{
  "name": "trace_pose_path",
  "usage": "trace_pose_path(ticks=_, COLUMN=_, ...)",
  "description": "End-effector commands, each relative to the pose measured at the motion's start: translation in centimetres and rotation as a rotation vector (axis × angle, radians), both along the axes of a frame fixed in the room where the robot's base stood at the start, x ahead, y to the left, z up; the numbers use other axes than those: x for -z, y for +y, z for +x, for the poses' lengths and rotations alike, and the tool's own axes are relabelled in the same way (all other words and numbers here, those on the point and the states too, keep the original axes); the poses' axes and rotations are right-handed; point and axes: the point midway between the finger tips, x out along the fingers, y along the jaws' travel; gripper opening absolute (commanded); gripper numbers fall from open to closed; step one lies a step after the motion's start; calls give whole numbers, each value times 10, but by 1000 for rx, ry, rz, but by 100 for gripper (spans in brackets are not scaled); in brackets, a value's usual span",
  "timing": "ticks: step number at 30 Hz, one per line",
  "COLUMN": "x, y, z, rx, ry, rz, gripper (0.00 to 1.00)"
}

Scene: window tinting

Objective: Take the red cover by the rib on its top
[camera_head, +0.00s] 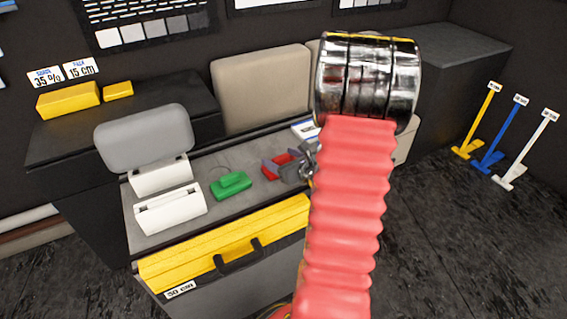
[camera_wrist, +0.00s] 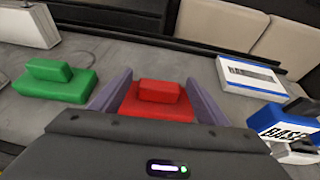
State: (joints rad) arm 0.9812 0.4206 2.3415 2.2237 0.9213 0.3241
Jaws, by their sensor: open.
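The red cover (camera_wrist: 157,106) is a flat red block with a smaller raised rib (camera_wrist: 160,93) on its top. It rests on the grey work surface. My gripper (camera_wrist: 160,90) is open, with one finger on each side of the rib in the wrist view. I cannot tell whether the fingers touch the cover. In the head view the red cover (camera_head: 272,172) shows partly, next to my gripper (camera_head: 283,163); the rest is hidden behind the gripper and my arm.
A green cover (camera_wrist: 57,82) of like shape lies left of the red one. White boxes (camera_head: 170,210) stand farther left. A white card box (camera_wrist: 252,77) and a blue-and-white "BASE" item (camera_wrist: 285,127) lie to the right. A yellow case (camera_head: 225,243) is at the front edge.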

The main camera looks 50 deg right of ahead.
Motion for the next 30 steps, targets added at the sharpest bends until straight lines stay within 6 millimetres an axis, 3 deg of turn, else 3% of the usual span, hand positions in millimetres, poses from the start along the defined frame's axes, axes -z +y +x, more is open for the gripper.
trace_pose_path(ticks=2, x=0, y=0, z=0, rx=0, ry=0, rz=0, gripper=69)
trace_pose_path(ticks=21, x=0, y=0, z=0, rx=0, ry=0, rz=0, gripper=24)
trace_pose_path(ticks=30, x=-2, y=0, z=0, rx=0, ry=-1, rz=-1, gripper=24)
